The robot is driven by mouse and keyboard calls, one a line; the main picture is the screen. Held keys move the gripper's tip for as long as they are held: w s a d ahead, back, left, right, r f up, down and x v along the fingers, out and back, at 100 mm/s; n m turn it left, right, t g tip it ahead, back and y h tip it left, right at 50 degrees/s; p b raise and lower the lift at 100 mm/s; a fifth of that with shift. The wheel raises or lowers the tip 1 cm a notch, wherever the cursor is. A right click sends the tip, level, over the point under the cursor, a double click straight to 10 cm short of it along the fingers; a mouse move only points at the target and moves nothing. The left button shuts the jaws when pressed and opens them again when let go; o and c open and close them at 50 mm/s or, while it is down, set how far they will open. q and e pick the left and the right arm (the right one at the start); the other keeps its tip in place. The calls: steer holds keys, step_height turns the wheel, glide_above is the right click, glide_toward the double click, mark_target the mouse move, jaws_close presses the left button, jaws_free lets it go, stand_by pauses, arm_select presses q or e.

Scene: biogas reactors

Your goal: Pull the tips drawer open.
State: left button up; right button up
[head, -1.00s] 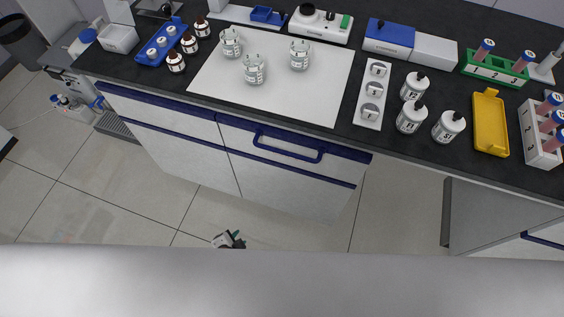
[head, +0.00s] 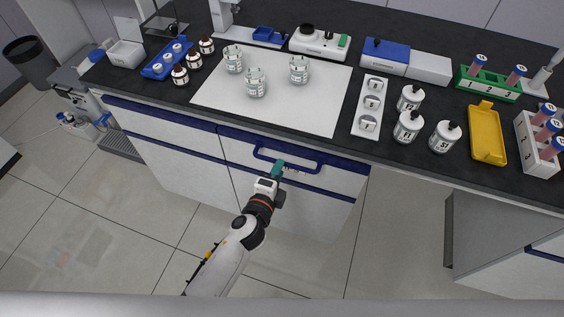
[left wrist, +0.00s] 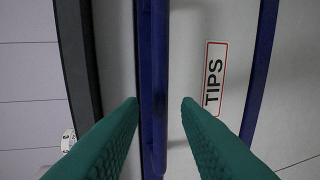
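The tips drawer (head: 330,180) is a white front with a blue handle bar (head: 300,161) under the bench top. It looks shut. In the left wrist view the blue handle bar (left wrist: 154,60) runs top to bottom, with a red-framed "TIPS" label (left wrist: 215,78) to its right. My left gripper (head: 278,168) is at the handle, near its left half. In the left wrist view its green fingers (left wrist: 161,102) are apart, one on each side of the bar, with gaps visible. My right gripper is not in view.
The black bench top (head: 420,170) above the drawer holds beakers on a white mat (head: 310,115), white bottles (head: 408,127), a yellow tray (head: 487,135) and tube racks. Another white front is left of the drawer. The floor before it is clear.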

arm_select(q)
steer(key=shift+x, duration=1.95)
jaws_close()
